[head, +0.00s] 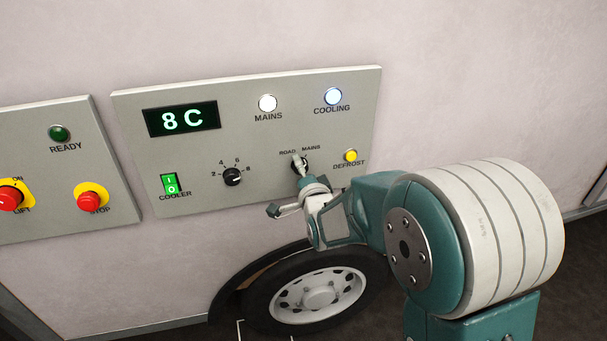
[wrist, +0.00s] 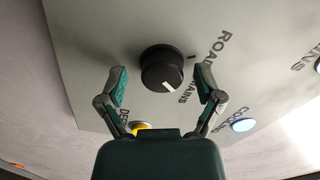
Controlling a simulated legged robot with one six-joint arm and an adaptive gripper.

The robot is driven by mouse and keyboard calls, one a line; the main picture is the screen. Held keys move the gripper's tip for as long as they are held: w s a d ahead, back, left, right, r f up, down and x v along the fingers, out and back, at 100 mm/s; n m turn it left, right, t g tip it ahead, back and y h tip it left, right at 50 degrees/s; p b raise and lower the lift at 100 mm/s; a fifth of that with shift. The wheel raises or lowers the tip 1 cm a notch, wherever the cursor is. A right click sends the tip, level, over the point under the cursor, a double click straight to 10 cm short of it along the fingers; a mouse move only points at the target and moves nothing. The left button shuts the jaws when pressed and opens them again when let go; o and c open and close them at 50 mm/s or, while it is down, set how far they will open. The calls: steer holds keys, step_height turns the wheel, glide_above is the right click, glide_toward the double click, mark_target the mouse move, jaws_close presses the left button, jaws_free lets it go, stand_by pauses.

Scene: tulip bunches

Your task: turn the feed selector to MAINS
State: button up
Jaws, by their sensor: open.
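The feed selector (wrist: 162,68) is a round black knob on the grey panel, between the fingers of my gripper (wrist: 161,82) in the wrist view. My gripper is open, one finger on each side, with a gap showing on both sides of the knob. The knob's white line points away from the ROAD tick, toward the MAINS side; the MAINS tick itself cannot be made out there, and a finger partly covers the word MAINS. In the head view the selector (head: 299,167) is mostly hidden behind my gripper (head: 300,166).
A wheel (head: 318,295) is below.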

steer(key=v, duration=1.1)
steer(key=shift+s, duration=0.4)
steer(key=shift+d, duration=0.15)
steer(key=s+d+r+n+g+h, duration=0.1)
steer(key=s+d+n+g, duration=0.4)
steer(key=s, duration=0.6)
steer(key=s+d+r+n+g+h, duration=0.1)
steer(key=s+d+n+g+h, duration=0.3)
steer(key=s+d, duration=0.4)
steer(key=s+n+g, duration=0.1)
steer(key=s+g, duration=0.1)
steer(key=s, duration=0.1)
steer(key=shift+s+d+r+n+g, duration=0.25)
steer(key=shift+s+r+n+g, duration=0.1)
steer(key=shift+r+n+g, duration=0.05)
stand_by(0.8)
